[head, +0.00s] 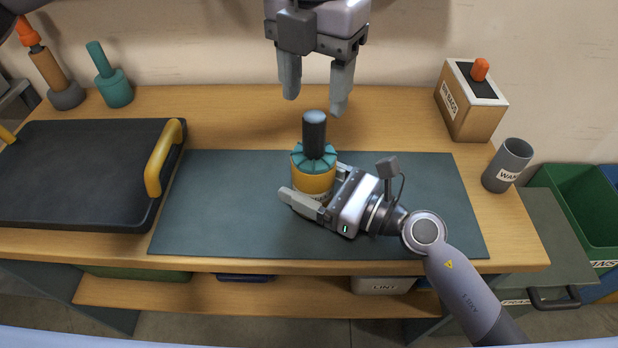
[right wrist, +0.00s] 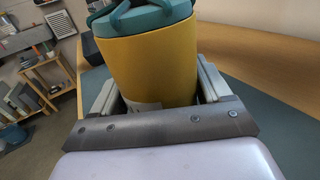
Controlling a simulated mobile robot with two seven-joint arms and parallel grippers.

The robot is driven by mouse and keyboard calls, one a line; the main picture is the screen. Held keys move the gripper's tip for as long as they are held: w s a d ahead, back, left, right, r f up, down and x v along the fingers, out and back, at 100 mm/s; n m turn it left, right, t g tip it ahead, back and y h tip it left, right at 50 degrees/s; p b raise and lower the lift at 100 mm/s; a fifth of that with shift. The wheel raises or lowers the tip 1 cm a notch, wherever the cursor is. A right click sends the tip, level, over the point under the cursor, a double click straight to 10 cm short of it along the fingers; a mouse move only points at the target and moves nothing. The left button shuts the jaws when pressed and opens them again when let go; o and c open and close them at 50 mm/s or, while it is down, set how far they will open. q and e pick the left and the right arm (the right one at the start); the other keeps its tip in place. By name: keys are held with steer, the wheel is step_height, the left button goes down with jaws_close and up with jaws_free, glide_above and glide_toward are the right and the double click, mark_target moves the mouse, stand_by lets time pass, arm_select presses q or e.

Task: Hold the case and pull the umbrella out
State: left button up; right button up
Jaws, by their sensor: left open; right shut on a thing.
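The yellow case (head: 314,182) stands upright on the dark mat, with the teal umbrella (head: 313,157) in its top and the black umbrella handle (head: 314,133) pointing up. My right gripper (head: 309,198) is shut around the lower part of the case from the right. In the right wrist view the case (right wrist: 150,62) sits between the fingers, with the teal folds (right wrist: 142,16) at its top. My left gripper (head: 315,98) is open and empty above the handle, its fingers apart and not touching it. A pale label on the case is partly hidden by my right gripper.
A black tray (head: 75,170) with yellow handles is at left. Teal (head: 112,82) and orange-brown (head: 50,72) items stand behind it. A tan box (head: 462,105) and grey cup (head: 507,165) stand at right. The dark mat (head: 220,200) is clear around the case.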

arm_select(q)
steer(key=shift+f, duration=2.7)
jaws_close()
steer(key=shift+r, duration=4.9)
steer(key=shift+r, duration=0.1)
step_height(320, 180, up, 5)
glide_above(314, 115)
steer(key=shift+s, duration=0.2)
steer(key=s, duration=1.3)
steer(key=shift+s, duration=0.35)
